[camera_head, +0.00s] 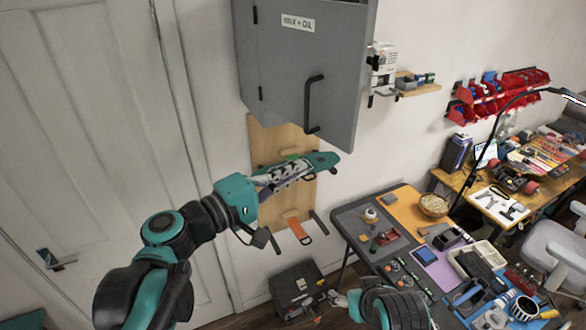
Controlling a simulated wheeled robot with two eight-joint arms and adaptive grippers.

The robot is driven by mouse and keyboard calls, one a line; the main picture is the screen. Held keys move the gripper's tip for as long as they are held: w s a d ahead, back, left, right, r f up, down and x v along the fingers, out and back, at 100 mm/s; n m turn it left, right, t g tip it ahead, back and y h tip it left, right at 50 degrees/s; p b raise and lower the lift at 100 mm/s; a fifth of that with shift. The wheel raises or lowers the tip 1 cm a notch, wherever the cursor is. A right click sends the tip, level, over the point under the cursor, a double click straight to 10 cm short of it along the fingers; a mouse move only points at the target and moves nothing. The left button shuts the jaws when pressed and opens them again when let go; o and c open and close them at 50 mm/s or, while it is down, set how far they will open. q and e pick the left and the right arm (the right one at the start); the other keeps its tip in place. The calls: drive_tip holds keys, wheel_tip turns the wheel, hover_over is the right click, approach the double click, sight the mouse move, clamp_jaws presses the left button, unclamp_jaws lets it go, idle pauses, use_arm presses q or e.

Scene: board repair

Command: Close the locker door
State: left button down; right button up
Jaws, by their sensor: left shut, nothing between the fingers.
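The grey locker (290,60) is on the wall at the top centre, partly cut off by the frame. Its door has a label, hinges on the left and a black bar handle (314,104). The door's right edge stands out from the wall, so the door looks partly open. My left gripper (306,171) is shut and empty, below the door and its handle, apart from both in the picture. My right arm shows at the bottom centre. Its gripper (328,298) is small and partly hidden there, and its jaws are unclear.
A wooden wall panel (268,138) with pegs is behind my left gripper. An orange tool hangs on it. A black box (297,285) stands on the floor below. A cluttered worktable (347,225) is at the right. A small shelf (424,89) is right of the locker.

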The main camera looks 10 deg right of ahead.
sight(341, 145)
use_arm(q)
drive_tip(key=p+x, duration=0.1)
drive_tip(key=x, duration=0.9)
drive_tip(key=shift+d, duration=0.25)
use_arm(e)
drive_tip(key=shift+s+r, duration=0.2)
drive_tip(key=shift+r, duration=0.5)
use_arm(q)
drive_tip(key=shift+w+d, duration=0.1)
drive_tip(key=shift+w, duration=0.15)
use_arm(e)
drive_tip(key=shift+a, duration=0.1)
